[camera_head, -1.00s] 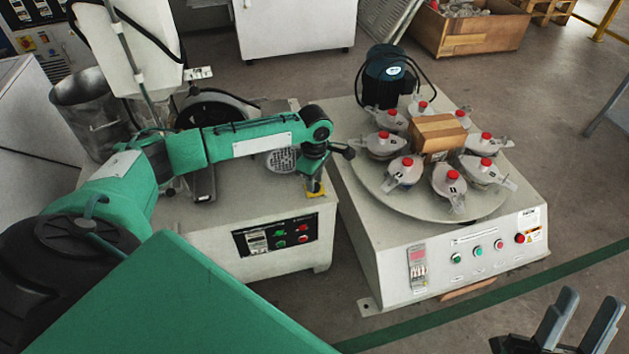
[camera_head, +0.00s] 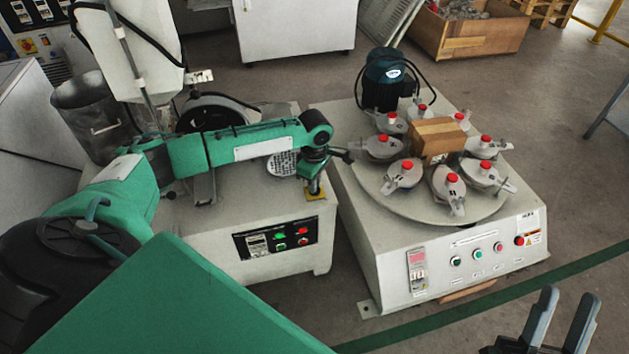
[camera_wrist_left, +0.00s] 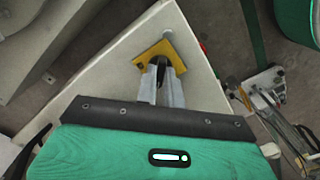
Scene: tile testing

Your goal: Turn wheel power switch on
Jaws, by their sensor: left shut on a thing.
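The wheel power switch shows as a yellow plate (camera_wrist_left: 154,50) with a dark knob (camera_wrist_left: 162,71) at the front right corner of the left machine's top. The yellow plate also shows in the head view (camera_head: 315,194), mostly covered by my gripper. My left gripper (camera_wrist_left: 163,72) points down over the plate, its grey fingers closed around the dark knob. In the head view my left gripper (camera_head: 313,186) stands at that corner. The knob's exact angle is hard to tell. My right gripper (camera_head: 563,308) is open and empty at the bottom right, away from both machines.
The left machine's front panel (camera_head: 276,238) has green and red buttons. The right machine (camera_head: 400,260) carries a round plate with several red-capped holders and a cardboard box (camera_head: 437,138). A metal bucket (camera_head: 95,115) stands at left.

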